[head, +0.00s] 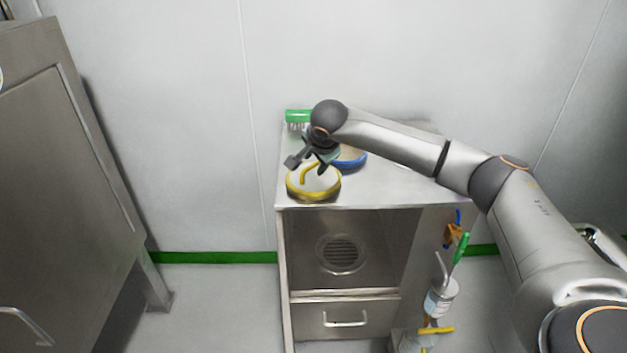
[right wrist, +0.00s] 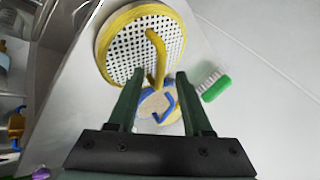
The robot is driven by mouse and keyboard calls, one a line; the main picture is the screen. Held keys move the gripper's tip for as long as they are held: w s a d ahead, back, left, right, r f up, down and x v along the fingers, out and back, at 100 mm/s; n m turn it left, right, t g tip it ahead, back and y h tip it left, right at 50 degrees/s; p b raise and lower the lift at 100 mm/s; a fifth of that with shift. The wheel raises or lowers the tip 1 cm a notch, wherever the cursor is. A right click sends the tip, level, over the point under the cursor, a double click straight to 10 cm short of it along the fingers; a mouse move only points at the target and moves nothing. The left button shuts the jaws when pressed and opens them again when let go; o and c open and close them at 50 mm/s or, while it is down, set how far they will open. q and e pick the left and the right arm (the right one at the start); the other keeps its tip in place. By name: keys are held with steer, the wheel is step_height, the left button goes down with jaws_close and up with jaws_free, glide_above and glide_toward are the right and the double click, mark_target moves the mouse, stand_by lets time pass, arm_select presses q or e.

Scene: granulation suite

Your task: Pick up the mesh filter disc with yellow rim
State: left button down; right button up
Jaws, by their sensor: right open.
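The mesh filter disc with yellow rim (head: 314,190) lies on the front left of the steel cabinet top, with a yellow handle rising from its middle. In the right wrist view the yellow-rimmed disc (right wrist: 118,42) shows its white mesh and its handle reaching down near the jaws. My right gripper (head: 308,163) is open just above the disc; in the right wrist view its two fingers (right wrist: 158,82) stand apart, with the handle's end seen between or just beyond their tips. I cannot tell whether they touch it. My left gripper is not in view.
A blue-rimmed disc (head: 350,158) lies right behind the yellow one, partly hidden by my gripper. A green brush (head: 298,116) lies at the back left of the cabinet top (head: 400,190). Bottles and tools (head: 440,297) hang at the cabinet's right side. A steel cabinet (head: 65,170) stands at left.

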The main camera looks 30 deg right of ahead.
steer(key=shift+x, duration=1)
jaws_close()
stand_by(0.7)
